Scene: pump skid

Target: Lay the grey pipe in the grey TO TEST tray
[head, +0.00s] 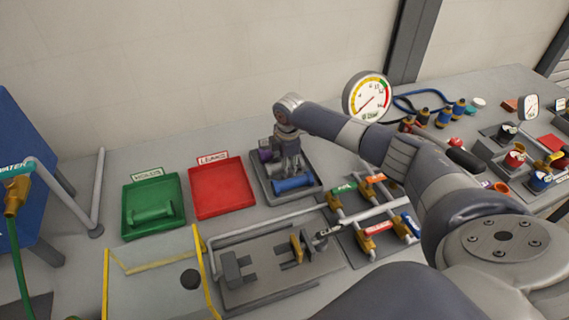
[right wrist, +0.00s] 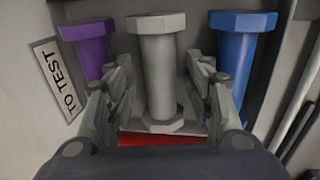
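My right gripper (head: 291,165) points down over the grey TO TEST tray (head: 260,187) by the wall. In the right wrist view its fingers (right wrist: 163,90) stand on either side of the grey pipe (right wrist: 160,65), with slim gaps showing, so it looks open. The grey pipe lies between a purple pipe (right wrist: 88,45) and a blue pipe (right wrist: 238,55) at the tray. The TO TEST label (right wrist: 57,80) is on the left there. In the head view the gripper mostly hides the grey pipe. My left gripper is out of view.
A red LEAKS tray (head: 221,190) stands empty left of the grey tray. A clamp fixture (head: 275,265) is in front, and valves on pipework (head: 372,205) stand to the right.

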